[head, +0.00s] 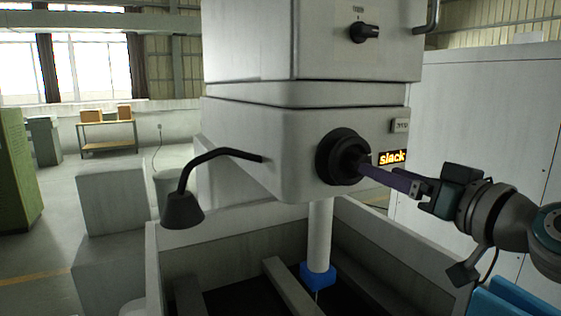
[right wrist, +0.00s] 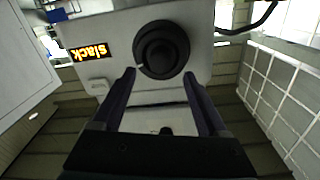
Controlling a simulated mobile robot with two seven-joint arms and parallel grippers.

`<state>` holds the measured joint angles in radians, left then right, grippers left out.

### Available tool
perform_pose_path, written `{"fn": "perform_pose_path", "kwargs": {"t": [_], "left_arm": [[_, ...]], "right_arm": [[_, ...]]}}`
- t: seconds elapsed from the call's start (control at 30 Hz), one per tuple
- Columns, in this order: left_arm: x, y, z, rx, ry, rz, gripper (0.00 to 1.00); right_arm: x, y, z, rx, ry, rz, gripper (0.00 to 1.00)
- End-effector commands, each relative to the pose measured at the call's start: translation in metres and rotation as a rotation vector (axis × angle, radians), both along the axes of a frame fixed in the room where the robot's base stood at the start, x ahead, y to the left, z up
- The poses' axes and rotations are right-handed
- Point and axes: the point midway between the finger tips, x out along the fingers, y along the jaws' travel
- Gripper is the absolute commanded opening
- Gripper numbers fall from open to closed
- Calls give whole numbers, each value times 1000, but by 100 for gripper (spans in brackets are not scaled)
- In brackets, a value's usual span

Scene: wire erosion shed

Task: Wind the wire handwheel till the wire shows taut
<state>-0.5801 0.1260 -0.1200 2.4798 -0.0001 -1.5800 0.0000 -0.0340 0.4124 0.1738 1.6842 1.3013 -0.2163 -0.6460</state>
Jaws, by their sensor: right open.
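The wire handwheel (head: 330,158) is a round black wheel on the front of the pale machine head (head: 255,135). It also shows in the right wrist view (right wrist: 162,38), just beyond my fingertips. A small lit display (head: 392,157) beside it reads "slack"; it also shows in the right wrist view (right wrist: 87,53). My right gripper (head: 367,169) is open, its two long dark fingers pointing at the wheel. In the right wrist view the fingertips (right wrist: 161,75) are spread about the wheel's lower edge; I cannot tell whether they touch it. My left gripper is out of view.
A black knob (head: 364,32) sits higher on the machine. A dark lamp (head: 182,209) on a bent arm juts out at left. Below is an open-topped tank (head: 220,228) with a white column (head: 319,236) ending in a blue nozzle (head: 318,275). A pale cabinet stands at right.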

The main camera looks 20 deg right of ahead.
Motion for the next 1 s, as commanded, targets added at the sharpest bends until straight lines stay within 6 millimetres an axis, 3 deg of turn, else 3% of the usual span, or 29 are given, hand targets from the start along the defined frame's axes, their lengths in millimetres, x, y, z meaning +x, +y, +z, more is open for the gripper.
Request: {"fn": "perform_pose_path", "kwargs": {"t": [0.1, 0.3, 0.7, 1.0], "left_arm": [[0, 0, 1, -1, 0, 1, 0], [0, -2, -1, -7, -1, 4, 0], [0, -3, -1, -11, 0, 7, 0], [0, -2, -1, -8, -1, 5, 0]], "right_arm": [[21, 1, 1, 3, -2, 0, 76], [44, 3, -1, 3, 1, 2, 76], [52, 4, -1, 0, 1, 3, 76], [52, 4, -1, 0, 1, 2, 45]]}}
